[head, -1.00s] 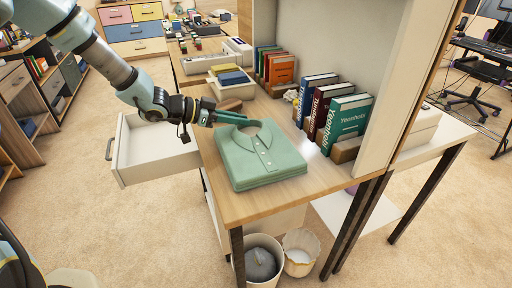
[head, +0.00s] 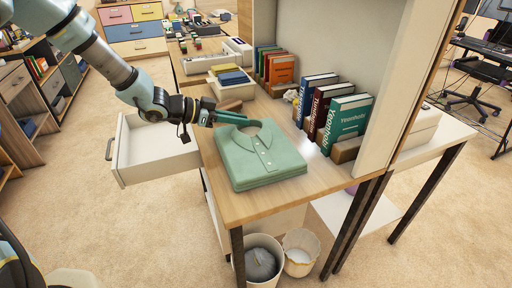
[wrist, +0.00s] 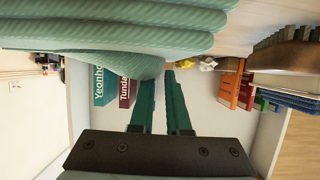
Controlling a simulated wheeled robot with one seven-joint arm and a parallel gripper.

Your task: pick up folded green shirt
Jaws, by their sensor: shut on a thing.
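The folded green shirt (head: 262,158) lies on the wooden desk near its front edge, collar toward the back. My gripper (head: 246,120) is at the collar end of the shirt, reaching in from the left. In the wrist view, my gripper's two green fingers (wrist: 168,72) come close together at the edge of the shirt (wrist: 110,65), whose layered folds fill the top of the picture. The fingers are shut on the shirt's collar edge; the exact contact is partly hidden. The shirt appears to rest on the desk.
Upright books (head: 347,123) with bookends stand right of the shirt, beside a tall shelf panel (head: 408,85). An open white drawer (head: 152,150) juts out at the left. Two bins (head: 262,262) stand below the desk. A box with books (head: 231,80) is behind.

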